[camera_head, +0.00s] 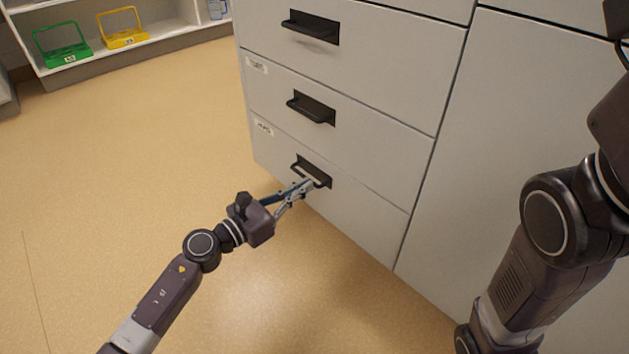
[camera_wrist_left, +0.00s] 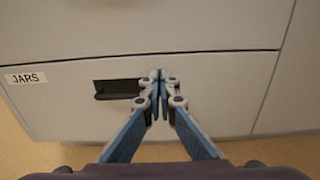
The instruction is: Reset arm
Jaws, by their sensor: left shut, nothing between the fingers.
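My left gripper (camera_head: 304,184) is at the bottom drawer of the grey cabinet, its fingertips close to the black handle (camera_head: 311,170). In the left wrist view the left gripper (camera_wrist_left: 160,75) has its fingertips together with nothing between them, just right of the handle (camera_wrist_left: 118,89). I cannot tell whether the fingers touch the handle or the drawer front. The bottom drawer (camera_wrist_left: 60,110) carries a label reading "JARS" and looks closed. My right arm shows at the right edge of the head view; its gripper is out of view.
Two more drawers with black handles (camera_head: 311,107) (camera_head: 311,26) sit above, both closed. A low white shelf (camera_head: 170,32) at the back left holds a green carrier (camera_head: 64,53) and a yellow carrier (camera_head: 124,38). The tan floor (camera_head: 120,160) to the left is clear.

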